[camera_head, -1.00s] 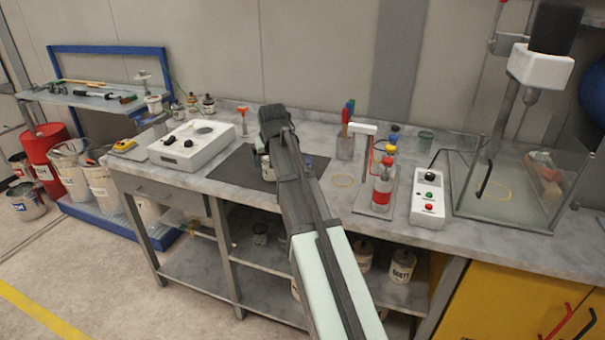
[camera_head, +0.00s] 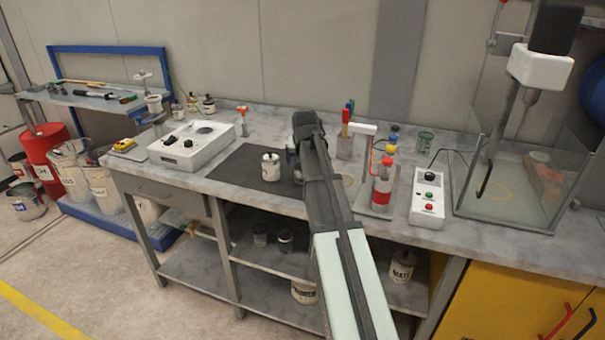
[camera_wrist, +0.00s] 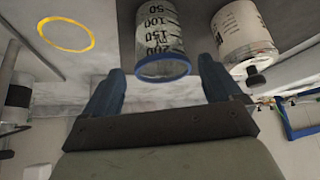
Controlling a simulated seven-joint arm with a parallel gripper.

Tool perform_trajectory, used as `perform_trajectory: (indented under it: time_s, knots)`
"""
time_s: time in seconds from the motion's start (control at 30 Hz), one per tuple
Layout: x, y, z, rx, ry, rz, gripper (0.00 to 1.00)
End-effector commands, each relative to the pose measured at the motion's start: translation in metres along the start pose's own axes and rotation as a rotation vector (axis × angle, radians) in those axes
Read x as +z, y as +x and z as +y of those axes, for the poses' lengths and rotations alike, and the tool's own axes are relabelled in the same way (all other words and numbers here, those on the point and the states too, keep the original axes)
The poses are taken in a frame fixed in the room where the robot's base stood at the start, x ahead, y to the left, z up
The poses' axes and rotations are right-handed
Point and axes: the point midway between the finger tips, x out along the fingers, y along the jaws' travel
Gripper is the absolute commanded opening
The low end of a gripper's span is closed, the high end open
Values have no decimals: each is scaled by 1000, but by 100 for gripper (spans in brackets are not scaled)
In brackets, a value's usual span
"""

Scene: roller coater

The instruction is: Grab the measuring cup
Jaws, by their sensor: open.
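The measuring cup (camera_wrist: 162,35) is clear, with black graduation marks and a blue rim. In the wrist view it is ahead of my gripper (camera_wrist: 160,70), between the lines of its two blue fingers. The fingers are spread apart with nothing held between them. In the head view my gripper (camera_head: 296,165) is over the right part of the dark mat (camera_head: 235,168), and my arm hides the cup there.
A white labelled can (camera_head: 271,168) stands on the mat left of my gripper; it also shows in the wrist view (camera_wrist: 240,38), close to the right finger. A stand with a red bottle (camera_head: 382,188) is to the right. A white control device (camera_head: 190,146) is at left.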

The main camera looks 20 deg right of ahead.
Motion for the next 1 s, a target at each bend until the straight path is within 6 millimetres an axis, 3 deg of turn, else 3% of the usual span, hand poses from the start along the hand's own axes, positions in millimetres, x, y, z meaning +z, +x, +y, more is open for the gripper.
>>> perform_trajectory:
  time_s: [0.37, 0.73, 1.0]
  knots:
    - [2, 17, -1, 0, 0, -1, 92]
    - [7, 59, -3, 0, 0, -1, 92]
    - [8, 62, -3, 0, 0, 0, 92]
